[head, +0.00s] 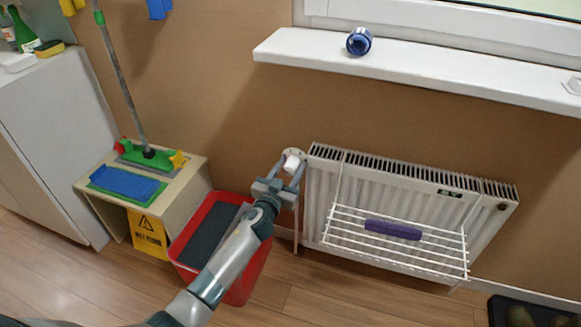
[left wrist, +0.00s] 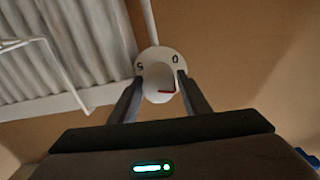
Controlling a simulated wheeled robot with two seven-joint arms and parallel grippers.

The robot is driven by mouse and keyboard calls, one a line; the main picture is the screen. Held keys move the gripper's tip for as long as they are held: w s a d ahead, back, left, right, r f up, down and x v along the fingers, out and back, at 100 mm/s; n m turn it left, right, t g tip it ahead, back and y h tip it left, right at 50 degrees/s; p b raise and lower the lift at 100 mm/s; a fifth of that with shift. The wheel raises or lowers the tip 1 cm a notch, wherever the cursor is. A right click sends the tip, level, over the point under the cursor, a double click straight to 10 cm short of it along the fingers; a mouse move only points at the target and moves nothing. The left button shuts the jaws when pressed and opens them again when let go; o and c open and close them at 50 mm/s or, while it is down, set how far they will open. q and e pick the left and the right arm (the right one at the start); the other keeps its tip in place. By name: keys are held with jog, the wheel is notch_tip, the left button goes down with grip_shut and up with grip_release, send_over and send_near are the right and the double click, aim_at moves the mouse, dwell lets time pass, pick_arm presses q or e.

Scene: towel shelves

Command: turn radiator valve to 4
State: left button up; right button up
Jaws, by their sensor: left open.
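The white radiator valve (head: 293,158) sits at the upper left corner of the white radiator (head: 322,190). In the left wrist view the valve's round white knob (left wrist: 158,88) shows a red mark on its lower right edge. The collar behind it carries figures that look like 5 on the left and 0 on the right. My left gripper (head: 291,170) is open, with its fingers on either side of the knob; in the left wrist view the fingertips (left wrist: 159,76) flank it. I cannot tell whether they touch it. My right gripper is not in view.
A white wire rack (head: 345,239) with a purple cloth (head: 393,229) hangs on the radiator front. A red bin (head: 258,262) stands below my left arm. A windowsill (head: 430,83) with a blue jar (head: 359,41) runs above. A stool with a blue cloth (head: 128,183) stands left.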

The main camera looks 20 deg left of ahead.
pick_arm(q)
jog(key=c, duration=0.8)
jog(key=shift+o, duration=0.2)
